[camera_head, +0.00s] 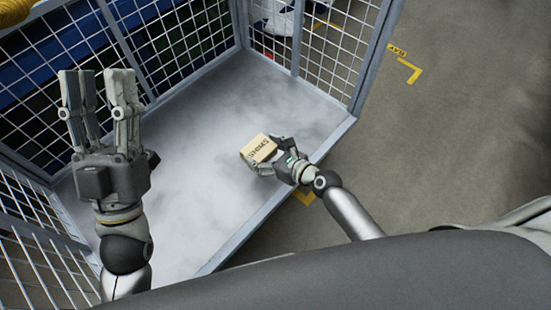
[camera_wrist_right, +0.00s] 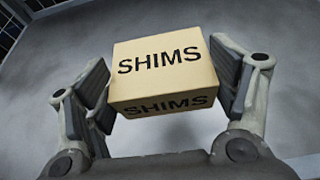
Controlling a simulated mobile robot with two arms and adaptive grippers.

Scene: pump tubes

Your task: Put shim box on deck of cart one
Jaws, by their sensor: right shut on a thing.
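The shim box (camera_head: 258,149) is a small tan carton marked SHIMS. My right gripper (camera_head: 274,154) is shut on it, over the cart deck (camera_head: 200,150) near the right edge. In the right wrist view the box (camera_wrist_right: 165,65) sits between the fingers, with its top and one side showing. Whether its underside touches the deck cannot be told. The deck is a pale grey, mottled surface with mesh walls around it. My left gripper (camera_head: 100,95) is open and empty, fingers upward, over the left part of the cart.
Mesh walls (camera_head: 190,45) close the cart's back and part of its left side. The right front edge (camera_head: 285,198) is a low rail with no mesh. Most of the deck is bare. Yellow markings (camera_head: 409,70) lie on the grey floor to the right.

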